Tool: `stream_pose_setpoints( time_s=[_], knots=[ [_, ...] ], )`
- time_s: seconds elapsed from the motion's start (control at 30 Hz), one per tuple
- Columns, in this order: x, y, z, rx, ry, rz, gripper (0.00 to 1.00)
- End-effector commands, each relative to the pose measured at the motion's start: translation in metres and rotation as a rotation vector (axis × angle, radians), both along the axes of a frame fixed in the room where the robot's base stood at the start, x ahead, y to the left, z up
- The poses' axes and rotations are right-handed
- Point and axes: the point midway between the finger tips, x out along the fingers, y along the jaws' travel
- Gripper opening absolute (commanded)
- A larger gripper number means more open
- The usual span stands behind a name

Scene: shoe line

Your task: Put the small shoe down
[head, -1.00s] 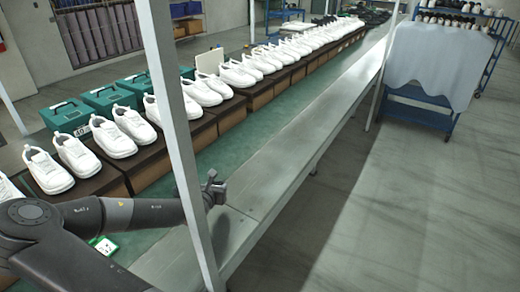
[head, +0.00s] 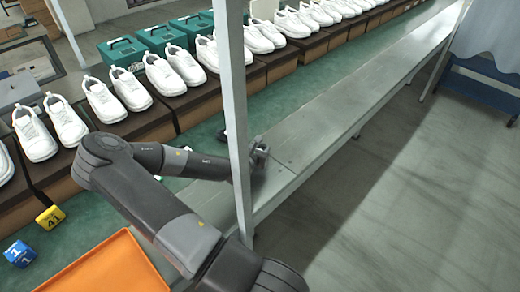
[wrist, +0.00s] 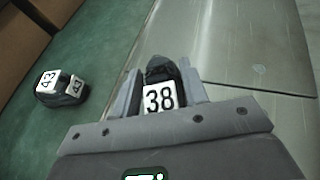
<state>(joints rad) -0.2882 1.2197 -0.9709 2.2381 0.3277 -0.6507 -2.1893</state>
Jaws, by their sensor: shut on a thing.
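The small shoe (wrist: 160,72) is dark with a white tag reading 38. In the wrist view it sits between the two fingers of my gripper (wrist: 161,90), which is shut on it. Most of the shoe is hidden by the fingers and the tag. In the head view my gripper (head: 260,152) is over the near part of the grey metal ledge, just right of the white post; the shoe cannot be made out there. Whether the shoe touches the ledge (wrist: 235,50) below cannot be told.
Another dark shoe (wrist: 62,88) tagged 43 lies on the green surface (wrist: 95,50). A white post (head: 232,100) stands beside my arm. White shoes (head: 130,88) line brown boxes. An orange tray (head: 110,268), yellow block (head: 50,217) and blue block (head: 19,253) are near left.

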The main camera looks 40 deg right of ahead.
Motion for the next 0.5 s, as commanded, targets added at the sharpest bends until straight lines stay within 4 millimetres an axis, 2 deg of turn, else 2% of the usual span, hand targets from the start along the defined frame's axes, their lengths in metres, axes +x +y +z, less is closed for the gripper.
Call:
stream_pose_setpoints(
  time_s=[0.03, 0.27, 0.5],
  knots=[
    [0.0001, 0.0001, -0.0004, 0.000, 0.001, 0.000, 0.43],
    [0.0001, 0.0001, -0.0001, 0.000, 0.001, 0.000, 0.61],
    [0.0001, 0.0001, 0.0002, 0.000, 0.000, 0.000, 0.62]
  ],
)
